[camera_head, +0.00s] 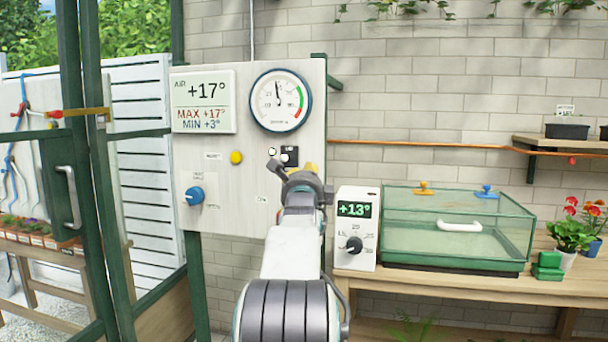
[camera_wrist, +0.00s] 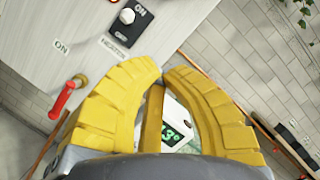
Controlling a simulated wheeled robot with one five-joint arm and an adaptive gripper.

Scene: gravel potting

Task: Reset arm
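My arm reaches up from the bottom middle of the head view towards the control panel (camera_head: 225,225). My gripper (camera_wrist: 166,70) has two yellow fingers, with a narrow gap between the tips and nothing clearly held. A yellow bar shows between the fingers; I cannot tell if it is part of the gripper. In the head view the gripper is mostly hidden by my wrist, with only bits of yellow showing. In the wrist view a black switch with a pale knob (camera_wrist: 127,16) is beyond the fingertips, apart from them. A red lever (camera_wrist: 62,102) is left of the fingers.
The panel bears a blue knob (camera_head: 194,196), a yellow button (camera_head: 236,157), a round gauge (camera_head: 281,100) and an air display (camera_head: 204,101). A white thermostat (camera_head: 356,238) reading +13° stands beside my arm. A glass propagator (camera_head: 455,262) and potted flowers (camera_head: 571,238) stand right.

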